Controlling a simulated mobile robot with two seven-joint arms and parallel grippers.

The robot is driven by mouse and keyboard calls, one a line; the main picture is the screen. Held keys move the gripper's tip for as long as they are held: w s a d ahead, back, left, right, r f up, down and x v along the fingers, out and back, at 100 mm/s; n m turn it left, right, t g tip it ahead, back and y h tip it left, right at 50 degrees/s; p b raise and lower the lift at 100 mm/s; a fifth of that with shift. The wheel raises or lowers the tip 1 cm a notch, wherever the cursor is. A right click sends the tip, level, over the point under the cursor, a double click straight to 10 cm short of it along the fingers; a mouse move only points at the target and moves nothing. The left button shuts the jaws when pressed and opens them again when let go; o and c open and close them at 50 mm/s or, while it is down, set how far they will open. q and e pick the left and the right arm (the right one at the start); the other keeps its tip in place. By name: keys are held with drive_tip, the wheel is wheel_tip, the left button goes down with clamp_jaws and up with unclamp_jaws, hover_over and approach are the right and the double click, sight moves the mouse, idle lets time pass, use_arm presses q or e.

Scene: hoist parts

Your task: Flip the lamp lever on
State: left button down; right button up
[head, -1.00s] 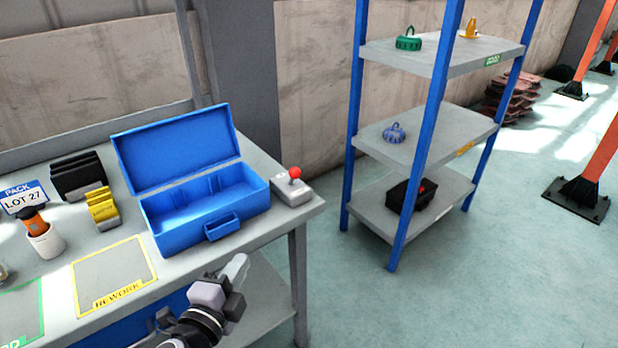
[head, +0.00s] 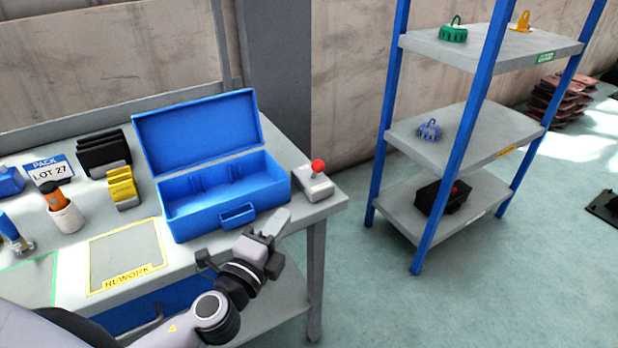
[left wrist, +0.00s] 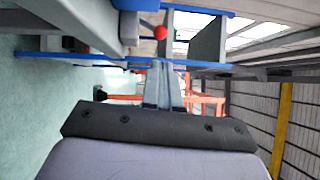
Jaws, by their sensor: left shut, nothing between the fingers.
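The lamp lever is a red-knobbed stick (head: 318,166) on a small grey box (head: 312,186) at the right end of the workbench, right of the blue toolbox. In the head view its stick looks roughly upright. My left gripper (head: 278,222) is shut and empty, in front of the toolbox's right corner, to the left of and nearer than the lever box. In the left wrist view the shut fingers (left wrist: 165,88) point ahead, and a red ball (left wrist: 160,33) shows just above them. My right gripper is out of view.
The open blue toolbox (head: 190,222) stands on the workbench (head: 190,258). Yellow and black holders (head: 122,186), a cup with an orange-handled tool (head: 66,218) and a REWORK frame (head: 124,281) are to the left. A blue-posted shelf (head: 455,150) stands beyond clear floor on the right.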

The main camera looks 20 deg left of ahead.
sight(315, 170)
use_arm(q)
drive_tip(key=w, duration=0.4)
drive_tip(key=w+p, duration=0.1)
drive_tip(key=w, duration=0.8)
drive_tip(key=shift+d+r, duration=0.3)
drive_tip(key=shift+r, duration=0.1)
